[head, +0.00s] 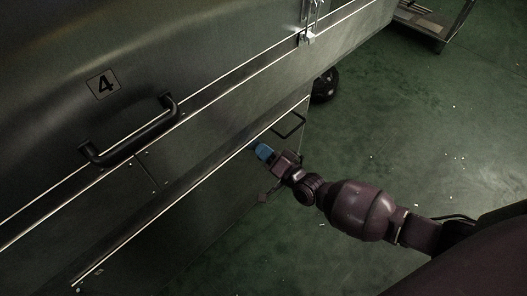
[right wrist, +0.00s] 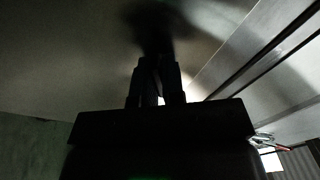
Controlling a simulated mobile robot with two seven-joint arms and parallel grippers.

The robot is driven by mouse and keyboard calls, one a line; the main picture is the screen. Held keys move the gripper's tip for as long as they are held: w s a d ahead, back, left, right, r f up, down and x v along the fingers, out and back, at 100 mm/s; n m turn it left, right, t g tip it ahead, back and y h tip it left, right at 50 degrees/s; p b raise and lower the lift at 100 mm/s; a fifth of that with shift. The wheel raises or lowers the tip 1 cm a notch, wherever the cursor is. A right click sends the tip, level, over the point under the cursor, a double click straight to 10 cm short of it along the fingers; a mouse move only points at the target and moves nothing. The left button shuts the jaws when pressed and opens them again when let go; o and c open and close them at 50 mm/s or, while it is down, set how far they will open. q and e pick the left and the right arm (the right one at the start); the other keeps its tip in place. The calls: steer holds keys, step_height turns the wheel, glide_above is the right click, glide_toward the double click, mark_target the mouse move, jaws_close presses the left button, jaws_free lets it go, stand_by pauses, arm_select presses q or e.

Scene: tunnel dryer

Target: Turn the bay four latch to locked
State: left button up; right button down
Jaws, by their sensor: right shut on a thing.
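The bay four panel is dark metal with a number 4 plate (head: 103,84) at the upper left of the head view. My right gripper (head: 274,156) is at the lower edge of this panel, right of the middle. It is shut on a small blue piece (head: 263,151), which looks like the latch handle. The latch's base and its exact angle cannot be made out. In the right wrist view my right gripper's fingers (right wrist: 158,84) are dark and close together, pointing at the panel. What they hold is lost in shadow there. My left gripper is not in view.
A black bar handle (head: 130,132) stands out from the panel. A bright metal clasp (head: 308,22) hangs at the top. A thin wire-like loop (head: 290,125) is just above my right gripper. A black wheel (head: 325,84) and a cart (head: 430,20) stand beyond. Green floor (head: 420,110) is open at right.

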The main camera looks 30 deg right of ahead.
steer(key=m, duration=0.2)
steer(key=m+b, duration=0.1)
steer(key=m, duration=0.1)
steer(key=shift+s+f, duration=0.1)
steer(key=shift+f, duration=0.1)
steer(key=shift+m+b, duration=0.45)
steer(key=shift+m, duration=0.55)
steer(key=c, duration=1.2)
jaws_free()
steer(key=shift+r, duration=0.1)
steer(key=p+v, duration=0.2)
steer(key=v, duration=0.8)
steer(key=shift+s+d, duration=0.15)
steer(key=shift+s, duration=0.15)
steer(key=shift+r, duration=0.1)
